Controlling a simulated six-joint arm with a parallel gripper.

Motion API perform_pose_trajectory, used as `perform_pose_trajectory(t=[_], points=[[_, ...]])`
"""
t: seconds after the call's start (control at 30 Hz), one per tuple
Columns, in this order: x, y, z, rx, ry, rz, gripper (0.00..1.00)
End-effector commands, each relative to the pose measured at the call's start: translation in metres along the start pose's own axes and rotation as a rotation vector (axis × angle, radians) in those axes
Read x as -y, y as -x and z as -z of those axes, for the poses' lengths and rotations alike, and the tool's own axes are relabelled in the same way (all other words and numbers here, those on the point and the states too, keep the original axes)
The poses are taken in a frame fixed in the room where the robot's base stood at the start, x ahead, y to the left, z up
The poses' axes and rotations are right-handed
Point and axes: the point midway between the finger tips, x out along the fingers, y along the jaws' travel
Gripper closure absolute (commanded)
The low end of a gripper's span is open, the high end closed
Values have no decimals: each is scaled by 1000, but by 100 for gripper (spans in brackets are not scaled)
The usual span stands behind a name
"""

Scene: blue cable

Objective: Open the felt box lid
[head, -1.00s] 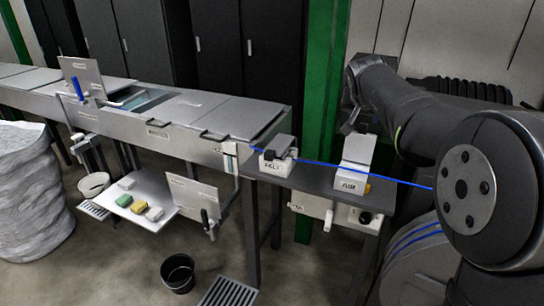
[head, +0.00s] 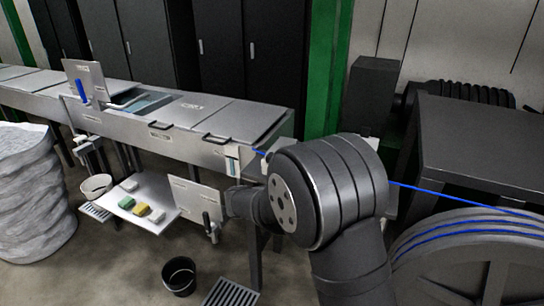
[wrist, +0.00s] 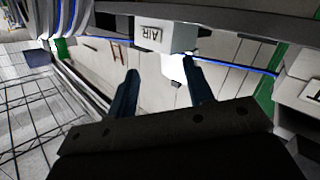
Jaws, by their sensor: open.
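The felt box with its lid, seen on the small dark table in the earlier head view, is now hidden behind my arm in the head view. My gripper shows only in the wrist view (wrist: 160,66), with its two dark fingers apart and nothing held between them. Ahead of the fingers is a white box with a label that looks like "AIR" (wrist: 178,38). Another pale labelled box (wrist: 298,92) is cut off at the right edge; I cannot tell whether it is the felt box. The state of the felt lid cannot be seen.
A blue cable (head: 450,198) runs from the grey bench (head: 185,145) behind my arm to a large reel (head: 440,260) at right. A dark table (head: 490,140) stands behind the reel. A tray (head: 130,206) with sponges and a black bucket (head: 179,275) are at left.

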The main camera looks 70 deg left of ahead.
Motion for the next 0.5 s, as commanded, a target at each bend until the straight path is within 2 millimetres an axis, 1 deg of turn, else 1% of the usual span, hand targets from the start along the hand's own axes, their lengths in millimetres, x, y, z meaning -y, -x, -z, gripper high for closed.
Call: perform_pose_trajectory(t=[0.03, 0.07, 0.1, 0.17, 0.2, 0.27, 0.3, 0.4, 0.5], points=[[7, 18, -5, -102, -29, 37, 53], [11, 28, -7, -162, -56, 63, 53], [16, 42, -8, -241, -94, 106, 53], [24, 66, -12, -349, -154, 184, 53], [29, 82, -14, -412, -194, 243, 53], [36, 105, -19, -491, -251, 335, 53], [39, 119, -22, -534, -286, 395, 53], [45, 149, -29, -606, -354, 523, 53], [48, 166, -34, -640, -397, 605, 53]])
